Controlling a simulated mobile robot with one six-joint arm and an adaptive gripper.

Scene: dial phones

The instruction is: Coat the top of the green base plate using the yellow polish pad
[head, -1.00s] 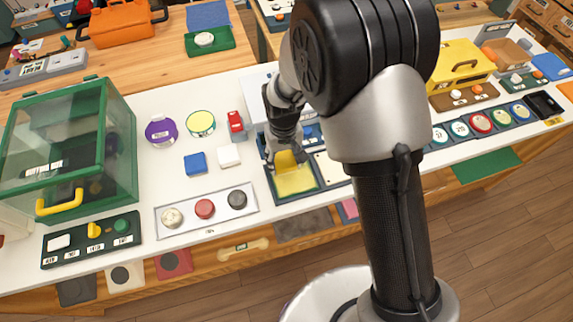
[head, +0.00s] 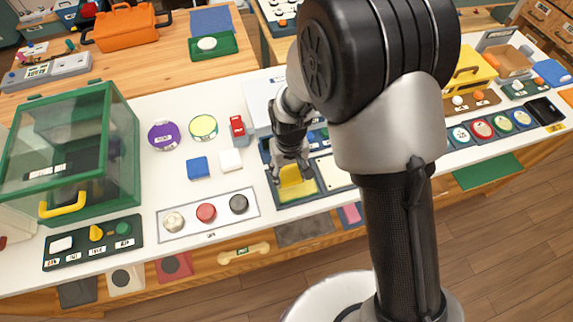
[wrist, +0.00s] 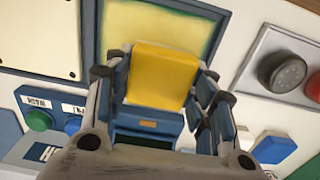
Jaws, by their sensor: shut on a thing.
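My gripper (head: 292,168) is shut on the yellow polish pad (head: 291,182), a plain block that also shows between the fingers in the wrist view (wrist: 162,75). The base plate (head: 302,194) lies in a dark frame under the pad. Its top looks mostly pale yellow, with greenish tints near the edges, in the wrist view (wrist: 150,22). The pad overlaps the plate in both views and hides part of it. I cannot tell whether the pad touches the surface.
A cream panel (head: 333,172) lies right of the plate. A tray with three round buttons (head: 207,212) lies to the left. Blue (head: 197,167) and white (head: 230,160) blocks and a red object (head: 238,129) stand nearby. A green-framed glass case (head: 70,150) stands far left.

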